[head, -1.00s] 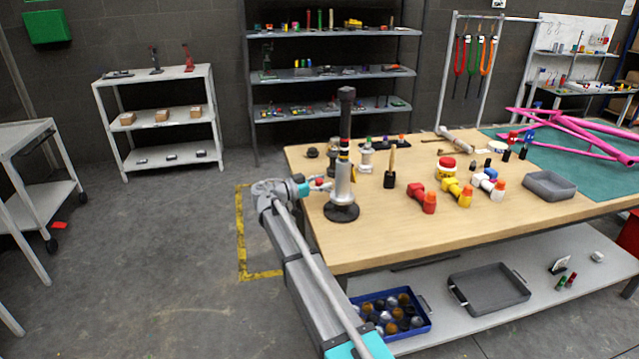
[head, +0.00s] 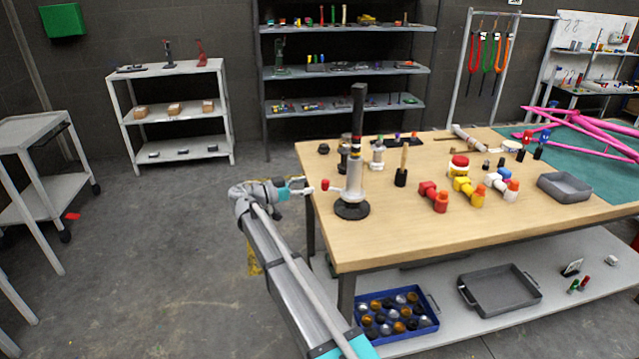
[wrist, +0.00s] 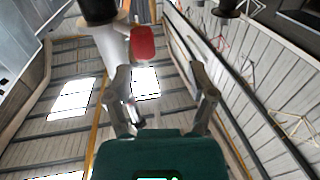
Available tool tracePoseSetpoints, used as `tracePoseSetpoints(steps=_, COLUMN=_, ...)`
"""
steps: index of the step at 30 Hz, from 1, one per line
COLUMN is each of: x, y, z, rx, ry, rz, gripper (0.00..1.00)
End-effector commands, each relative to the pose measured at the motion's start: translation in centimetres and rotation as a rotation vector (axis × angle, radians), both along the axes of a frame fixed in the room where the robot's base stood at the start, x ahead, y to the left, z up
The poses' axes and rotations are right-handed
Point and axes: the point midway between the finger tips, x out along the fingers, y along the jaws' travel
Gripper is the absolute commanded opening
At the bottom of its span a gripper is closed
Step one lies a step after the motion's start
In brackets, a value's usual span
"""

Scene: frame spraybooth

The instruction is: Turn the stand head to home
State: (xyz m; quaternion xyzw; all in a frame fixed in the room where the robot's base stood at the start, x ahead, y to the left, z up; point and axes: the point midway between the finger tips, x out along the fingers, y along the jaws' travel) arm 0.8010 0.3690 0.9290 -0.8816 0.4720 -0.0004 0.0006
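The stand (head: 353,187) is a silver post on a round black foot at the table's left end, with a tall dark column on top. A short red-tipped handle (head: 325,185) sticks out from its left side. My gripper (head: 308,189) is just left of this handle, level with it. In the wrist view my gripper (wrist: 160,72) has its two fingers spread with nothing between them.
The wooden table (head: 420,225) holds a black-and-wood tool (head: 402,165), red, yellow and white fittings and a grey tray (head: 564,187). A blue crate (head: 397,315) is on the lower shelf.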

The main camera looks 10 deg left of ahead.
Motion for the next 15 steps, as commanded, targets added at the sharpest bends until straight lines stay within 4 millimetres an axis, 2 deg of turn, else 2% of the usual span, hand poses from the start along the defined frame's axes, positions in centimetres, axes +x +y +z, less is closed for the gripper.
tracePoseSetpoints(steps=6, x=-1.4, y=1.8, z=0.1, rx=-0.002, ry=-0.001, rz=-0.001, gripper=0.71)
tracePoseSetpoints(steps=15, x=-1.8, y=2.2, z=0.1, rx=-0.002, ry=-0.002, rz=-0.004, gripper=0.71)
